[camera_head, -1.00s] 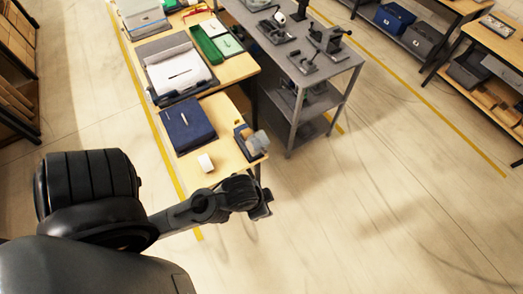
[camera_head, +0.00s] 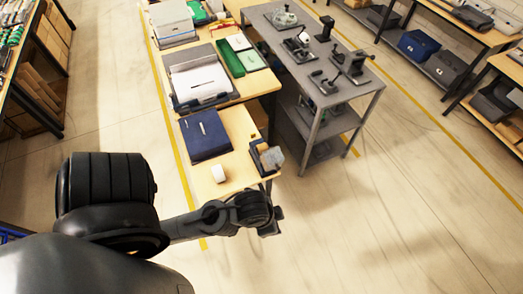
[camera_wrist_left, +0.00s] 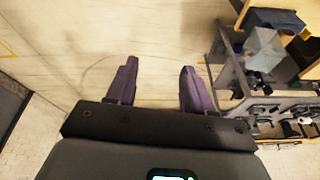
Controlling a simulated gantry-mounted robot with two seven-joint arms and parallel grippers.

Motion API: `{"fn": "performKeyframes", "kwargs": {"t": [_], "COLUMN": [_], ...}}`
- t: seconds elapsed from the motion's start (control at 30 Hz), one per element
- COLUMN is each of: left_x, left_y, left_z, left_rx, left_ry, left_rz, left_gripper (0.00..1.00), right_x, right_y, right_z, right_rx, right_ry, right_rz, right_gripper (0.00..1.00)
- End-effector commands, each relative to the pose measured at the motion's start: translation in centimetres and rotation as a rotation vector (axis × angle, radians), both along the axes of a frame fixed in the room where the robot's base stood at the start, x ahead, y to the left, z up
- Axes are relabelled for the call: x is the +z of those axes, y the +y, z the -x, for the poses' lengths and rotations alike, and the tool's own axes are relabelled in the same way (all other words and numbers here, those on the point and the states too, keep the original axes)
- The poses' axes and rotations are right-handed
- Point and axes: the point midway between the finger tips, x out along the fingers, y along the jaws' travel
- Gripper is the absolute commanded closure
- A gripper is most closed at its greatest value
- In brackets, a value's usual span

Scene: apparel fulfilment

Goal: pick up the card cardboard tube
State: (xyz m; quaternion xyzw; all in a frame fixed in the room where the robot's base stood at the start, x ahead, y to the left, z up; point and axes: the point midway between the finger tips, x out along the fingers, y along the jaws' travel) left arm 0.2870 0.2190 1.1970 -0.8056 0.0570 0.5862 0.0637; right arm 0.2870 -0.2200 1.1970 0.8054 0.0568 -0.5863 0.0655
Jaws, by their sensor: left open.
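I cannot pick out a cardboard tube for certain in either view. A small white rounded piece (camera_head: 218,173) lies near the front edge of the wooden table (camera_head: 237,178), too small to identify. My left gripper (camera_wrist_left: 160,85) is open and empty in the left wrist view, its two dark fingers wide apart above bare floor. In the head view my left gripper (camera_head: 272,226) hangs just off the near right corner of the table, in front of a grey and dark device (camera_head: 268,158). My right gripper is not in view.
A dark blue folder (camera_head: 205,135) lies on the table, with a clipboard-like stack (camera_head: 198,78) and a green tray (camera_head: 230,60) behind. A grey metal cart (camera_head: 352,95) with several tools stands to the right. Shelving is at far left and right. The floor at right is clear.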

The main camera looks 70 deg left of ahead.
Motion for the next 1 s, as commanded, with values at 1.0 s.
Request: {"fn": "performKeyframes", "kwargs": {"t": [1.0], "left_x": [0.8], "left_y": [-0.8], "left_z": [-2.5], "left_rx": [-0.015], "left_ry": [-0.139], "left_rz": [0.026], "left_gripper": [0.17], "right_x": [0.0], "right_y": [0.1], "right_z": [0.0], "right_rx": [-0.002], "right_ry": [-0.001], "right_rz": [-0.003], "right_gripper": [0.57]}}
